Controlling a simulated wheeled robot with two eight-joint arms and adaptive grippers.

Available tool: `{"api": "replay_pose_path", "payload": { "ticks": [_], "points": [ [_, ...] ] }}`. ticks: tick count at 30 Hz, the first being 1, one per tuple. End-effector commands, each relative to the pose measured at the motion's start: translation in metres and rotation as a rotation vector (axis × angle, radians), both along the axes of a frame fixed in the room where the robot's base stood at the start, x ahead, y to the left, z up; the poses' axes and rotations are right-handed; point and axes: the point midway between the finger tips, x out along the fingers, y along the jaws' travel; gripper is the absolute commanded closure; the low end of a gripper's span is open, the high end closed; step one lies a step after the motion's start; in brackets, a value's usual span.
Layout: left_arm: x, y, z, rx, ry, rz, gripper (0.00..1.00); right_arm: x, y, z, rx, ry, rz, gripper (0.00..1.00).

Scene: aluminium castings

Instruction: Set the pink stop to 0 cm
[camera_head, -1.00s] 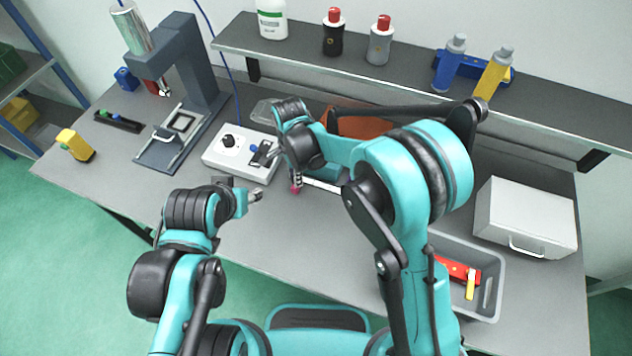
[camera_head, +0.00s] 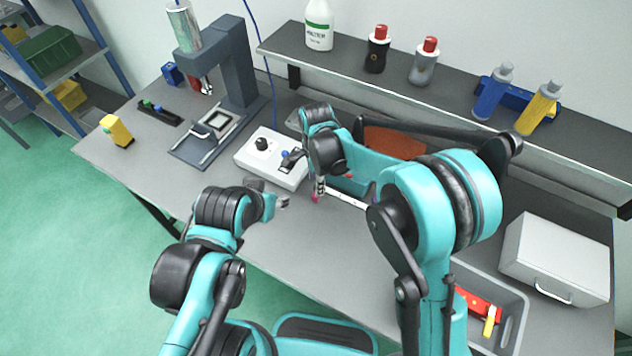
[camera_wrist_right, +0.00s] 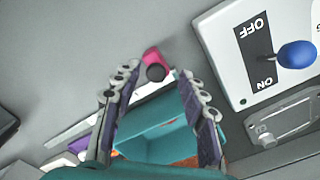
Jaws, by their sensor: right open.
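The pink stop (camera_head: 315,197) sits at the left end of a white ruled strip (camera_head: 347,200) on the bench. In the right wrist view the pink stop (camera_wrist_right: 152,58) has a dark round knob and lies just beyond my fingertips, at the end of the pale strip (camera_wrist_right: 66,134). My right gripper (camera_wrist_right: 160,78) is open, its two fingers apart with the stop ahead between their tips. In the head view my right gripper (camera_head: 319,186) is right above the stop and partly hides it. My left gripper (camera_head: 284,202) is over the bench, left of the stop; its jaw gap is too small to judge.
A white switch box (camera_head: 268,160) stands close behind the stop; the right wrist view shows its ON/OFF plate and blue lever (camera_wrist_right: 296,54). A dark press (camera_head: 236,80) stands at the left. A grey tray (camera_head: 515,310) and white case (camera_head: 556,255) are at the right.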

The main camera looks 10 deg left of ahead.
Motion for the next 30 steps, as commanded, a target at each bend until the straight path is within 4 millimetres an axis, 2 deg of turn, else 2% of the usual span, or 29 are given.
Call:
{"api": "replay_pose_path", "payload": {
  "ticks": [9,15,21,30],
  "points": [
    [0.0,0.0,0.0,0.0,0.0,0.0,0.55,0.0,0.001,0.066,0.0,0.0,0.001,0.58],
    [0.0,0.0,0.0,0.0,0.0,0.0,0.55,0.0,0.002,0.099,0.0,0.0,0.001,0.58],
    [0.0,0.0,0.0,0.0,0.0,0.0,0.55,0.0,0.002,0.11,0.0,-0.001,0.001,0.58],
    [0.0,0.0,0.0,0.0,0.0,0.0,0.55,0.0,0.002,0.11,0.0,-0.001,0.001,0.58]
  ]
}}
